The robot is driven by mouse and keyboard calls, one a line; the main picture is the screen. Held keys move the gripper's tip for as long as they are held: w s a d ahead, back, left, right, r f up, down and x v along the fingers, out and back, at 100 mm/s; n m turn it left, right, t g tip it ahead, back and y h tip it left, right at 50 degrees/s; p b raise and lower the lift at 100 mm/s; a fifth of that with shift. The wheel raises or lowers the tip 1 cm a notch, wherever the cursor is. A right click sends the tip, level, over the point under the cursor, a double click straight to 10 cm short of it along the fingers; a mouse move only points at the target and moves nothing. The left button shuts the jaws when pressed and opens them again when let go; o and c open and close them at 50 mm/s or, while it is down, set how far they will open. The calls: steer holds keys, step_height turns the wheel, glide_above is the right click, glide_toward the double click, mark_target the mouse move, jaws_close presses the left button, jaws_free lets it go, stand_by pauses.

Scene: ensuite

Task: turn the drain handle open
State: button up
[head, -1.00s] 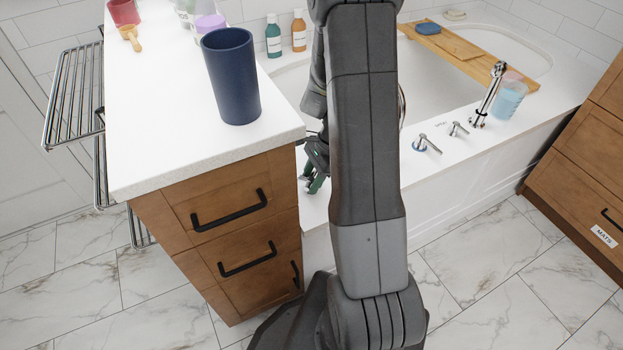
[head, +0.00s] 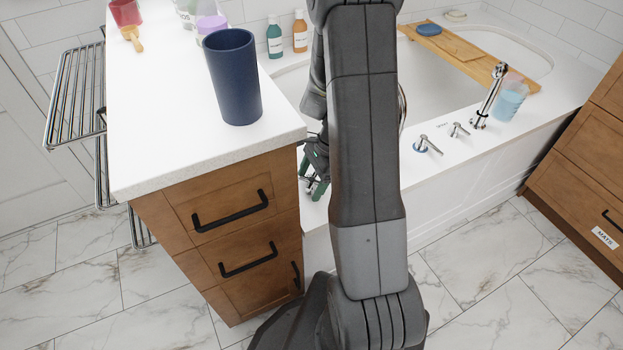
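The bathtub deck carries a chrome lever with a blue ring (head: 427,145) and a smaller chrome lever (head: 459,130) beside a tiny label I cannot read. I cannot tell which one, if either, is the drain handle. My gripper (head: 316,186) is low over the near end of the tub deck, just right of the wooden cabinet, and partly hidden behind my arm. A small bit of bright metal shows at its fingertips; I cannot tell whether it is a handle or touched. Whether the fingers are open or shut is unclear.
A white-topped cabinet (head: 150,150) with a dark blue cup (head: 232,78) stands close left of my gripper. A chrome spout (head: 490,95), a clear blue cup (head: 510,100) and a wooden bath tray (head: 470,55) are at the tub's right. Marble floor is open in front.

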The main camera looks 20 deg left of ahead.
steer(key=p+v, duration=0.3)
steer(key=v, duration=1.1)
steer(key=shift+f, duration=0.1)
